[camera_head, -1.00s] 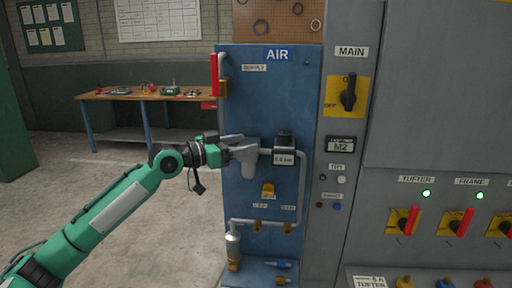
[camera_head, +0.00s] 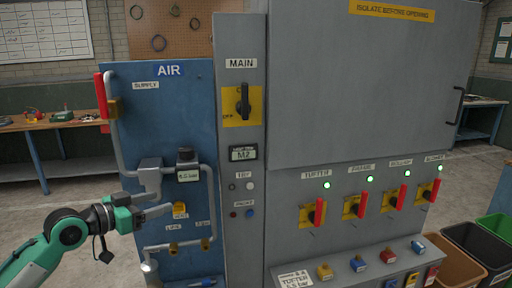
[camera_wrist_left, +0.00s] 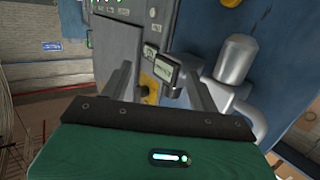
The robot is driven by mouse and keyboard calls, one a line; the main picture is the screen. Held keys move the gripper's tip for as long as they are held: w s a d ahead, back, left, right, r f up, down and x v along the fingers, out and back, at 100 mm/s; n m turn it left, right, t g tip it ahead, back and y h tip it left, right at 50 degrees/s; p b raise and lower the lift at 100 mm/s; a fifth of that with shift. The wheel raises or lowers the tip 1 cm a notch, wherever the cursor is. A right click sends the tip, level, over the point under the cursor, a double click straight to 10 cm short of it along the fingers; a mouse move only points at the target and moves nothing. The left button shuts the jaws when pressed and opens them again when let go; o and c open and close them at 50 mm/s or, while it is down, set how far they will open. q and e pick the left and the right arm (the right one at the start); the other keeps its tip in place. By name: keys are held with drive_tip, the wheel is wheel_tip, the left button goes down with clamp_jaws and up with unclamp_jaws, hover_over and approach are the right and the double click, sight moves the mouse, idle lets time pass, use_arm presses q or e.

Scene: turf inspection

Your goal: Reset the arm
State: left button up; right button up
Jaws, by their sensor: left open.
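My left arm comes in from the left in the head view, in front of the blue AIR panel (camera_head: 130,88). Its left gripper (camera_head: 164,203) is open, with nothing seen between its grey fingers. It is close to the panel, below the regulator with the 6.0 bar display (camera_head: 188,173) and beside a yellow part (camera_head: 180,210). In the left wrist view the two fingers of the gripper (camera_wrist_left: 160,78) stand apart, with the display (camera_wrist_left: 166,70) seen beyond them. Whether a finger touches the piping I cannot tell. My right gripper is not in view.
A red-handled supply valve (camera_head: 101,97) is at the panel's upper left. The grey cabinet has a MAIN switch (camera_head: 243,101) and several red-handled switches under green lights. Bins (camera_head: 478,240) stand at right, a workbench (camera_head: 40,124) at back left.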

use_arm(q)
drive_tip(key=s+d+f+g+y, duration=0.1)
drive_tip(key=s+d+f, duration=0.2)
drive_tip(key=s+f, duration=0.35)
drive_tip(key=s+d+f+n+g+y, duration=0.1)
drive_tip(key=s+d+f+g+y, duration=0.15)
drive_tip(key=f, duration=0.75)
drive_tip(key=s+d+f+g+y, duration=0.1)
drive_tip(key=s+d+f, duration=0.2)
drive_tip(key=s+f, duration=0.35)
drive_tip(key=s+a+f+n+g+y, duration=0.25)
drive_tip(key=s+f, duration=0.35)
drive_tip(key=s, duration=0.5)
drive_tip(key=s+a+f+n+g+y, duration=0.1)
drive_tip(key=s+f+n+g+y, duration=0.15)
drive_tip(key=s+f, duration=0.6)
wheel_tip(320, 180, down, 28)
drive_tip(key=s+g, duration=0.1)
drive_tip(key=s, duration=0.1)
drive_tip(key=s+a+f+p, duration=0.1)
drive_tip(key=s+f, duration=0.8)
drive_tip(key=s+a+f+g, duration=0.1)
drive_tip(key=s+a+f, duration=0.1)
drive_tip(key=s+f, duration=0.8)
drive_tip(key=shift+s+a+m+y+p, duration=0.25)
drive_tip(key=shift+a+m+y+p, duration=0.1)
drive_tip(key=shift+y, duration=0.1)
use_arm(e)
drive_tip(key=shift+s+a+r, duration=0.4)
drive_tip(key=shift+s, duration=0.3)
